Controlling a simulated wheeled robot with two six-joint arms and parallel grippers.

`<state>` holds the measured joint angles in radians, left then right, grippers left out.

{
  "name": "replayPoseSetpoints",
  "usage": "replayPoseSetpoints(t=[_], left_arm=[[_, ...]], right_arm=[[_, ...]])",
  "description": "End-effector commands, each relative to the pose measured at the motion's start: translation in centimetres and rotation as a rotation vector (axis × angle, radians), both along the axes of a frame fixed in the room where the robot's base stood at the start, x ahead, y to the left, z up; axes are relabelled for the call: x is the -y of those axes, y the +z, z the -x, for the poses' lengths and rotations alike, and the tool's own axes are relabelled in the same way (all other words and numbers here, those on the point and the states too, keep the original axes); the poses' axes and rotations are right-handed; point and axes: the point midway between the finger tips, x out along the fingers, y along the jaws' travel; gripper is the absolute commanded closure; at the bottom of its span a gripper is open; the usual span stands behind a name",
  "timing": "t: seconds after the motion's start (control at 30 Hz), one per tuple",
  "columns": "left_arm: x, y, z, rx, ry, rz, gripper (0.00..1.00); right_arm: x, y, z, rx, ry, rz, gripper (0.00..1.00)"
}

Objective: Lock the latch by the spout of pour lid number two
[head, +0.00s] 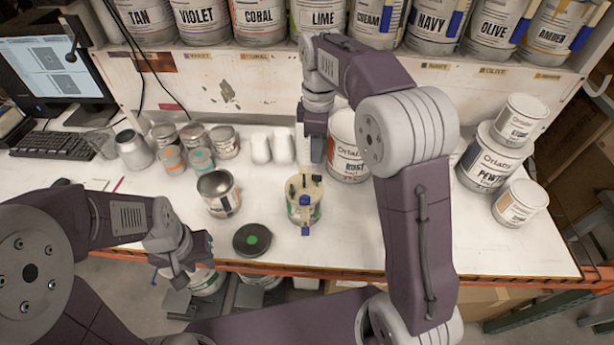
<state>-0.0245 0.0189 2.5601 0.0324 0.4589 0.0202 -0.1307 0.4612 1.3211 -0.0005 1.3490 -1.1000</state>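A small can (303,207) with a cream pour lid (304,188) stands upright near the front middle of the table. The lid has a blue part at its front and small dark parts on top; I cannot read a number on it, nor tell the latch's state. My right gripper (312,163) hangs just above and behind this can, pointing down; its fingertips are too small to judge. My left gripper (179,265) is at the table's front edge, left of the can and apart from it, with its fingers seeming spread and nothing seen between them.
An open can (218,194) and a black disc with a green centre (252,240) lie left of the lidded can. A RUST can (346,147) stands behind it, partly hidden by my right arm. PEWTER (488,160) and smaller cans stand at right. Several small containers (197,139) stand behind left.

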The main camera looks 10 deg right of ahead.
Motion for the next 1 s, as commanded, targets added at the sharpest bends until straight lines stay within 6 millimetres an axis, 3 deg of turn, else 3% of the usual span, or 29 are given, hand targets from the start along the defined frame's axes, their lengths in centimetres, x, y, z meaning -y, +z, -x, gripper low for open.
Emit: replayPoseSetpoints(t=[0.23, 0.6, 0.97, 1.0], left_arm=[[0.0, 0.0, 0.0, 0.000, 0.000, 0.000, 0.70], [0.0, 0.3, 0.0, 0.000, 0.000, 0.000, 0.70], [0.0, 0.3, 0.0, 0.000, 0.000, 0.000, 0.70], [0.0, 0.3, 0.0, 0.000, 0.000, 0.000, 0.70]], right_arm=[[-0.3, -1.7, 0.2, -0.015, 0.005, 0.002, 0.70], [-0.2, -8.5, 0.2, -0.013, 0.004, 0.002, 0.70], [-0.2, -9.5, 0.2, -0.010, 0.004, 0.001, 0.70], [-0.2, -9.5, 0.2, -0.010, 0.004, 0.001, 0.81]])
